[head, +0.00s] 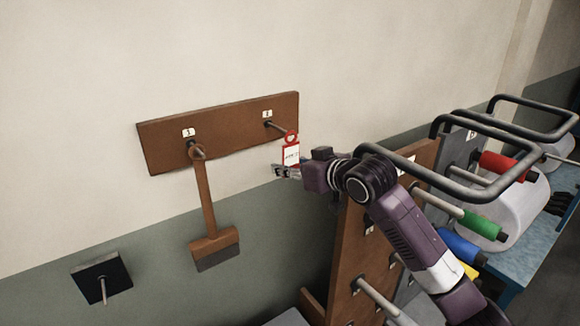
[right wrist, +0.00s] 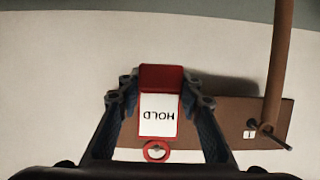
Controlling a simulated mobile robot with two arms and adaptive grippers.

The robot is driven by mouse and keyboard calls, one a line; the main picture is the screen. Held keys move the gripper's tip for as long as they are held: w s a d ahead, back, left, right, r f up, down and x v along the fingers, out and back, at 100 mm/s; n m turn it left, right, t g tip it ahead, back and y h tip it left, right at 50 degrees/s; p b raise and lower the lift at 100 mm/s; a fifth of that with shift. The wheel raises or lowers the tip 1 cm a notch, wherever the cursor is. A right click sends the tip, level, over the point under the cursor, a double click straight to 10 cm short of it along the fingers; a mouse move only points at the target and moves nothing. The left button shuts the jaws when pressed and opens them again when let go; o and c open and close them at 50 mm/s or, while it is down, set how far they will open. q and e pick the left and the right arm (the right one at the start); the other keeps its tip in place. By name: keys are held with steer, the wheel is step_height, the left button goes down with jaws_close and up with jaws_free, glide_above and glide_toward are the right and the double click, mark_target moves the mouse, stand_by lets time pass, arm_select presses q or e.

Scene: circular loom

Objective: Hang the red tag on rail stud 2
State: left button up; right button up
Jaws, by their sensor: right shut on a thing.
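The red tag (head: 291,152), with a white face and a ring at its top, is upright at the right end of the brown wall rail (head: 228,128). My right gripper (head: 285,171) is shut on its lower part. In the right wrist view the tag (right wrist: 159,112) reads HOLD upside down, between the fingers (right wrist: 160,92). Rail stud 2 (head: 278,128) sticks out under the right-hand label. Its tip meets the tag's ring in the head view; I cannot tell whether it is inside the ring. My left gripper is out of view.
A brown long-handled brush (head: 207,205) hangs from the rail's left stud (head: 196,150). A black wall plate with a peg (head: 101,280) is lower left. A brown panel (head: 350,265) with pegs, black bars and coloured spools stands close to my right arm.

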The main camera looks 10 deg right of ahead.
steer(key=shift+w, duration=0.15)
steer(key=shift+w+a+p, duration=0.3)
steer(key=shift+w+a, duration=0.1)
steer(key=shift+w, duration=0.35)
steer(key=shift+w+a, duration=0.1)
steer(key=shift+w, duration=0.2)
steer(key=shift+f+p, duration=0.2)
steer(key=shift+p, duration=0.15)
steer(key=o, duration=1.3)
steer(key=shift+o, duration=0.2)
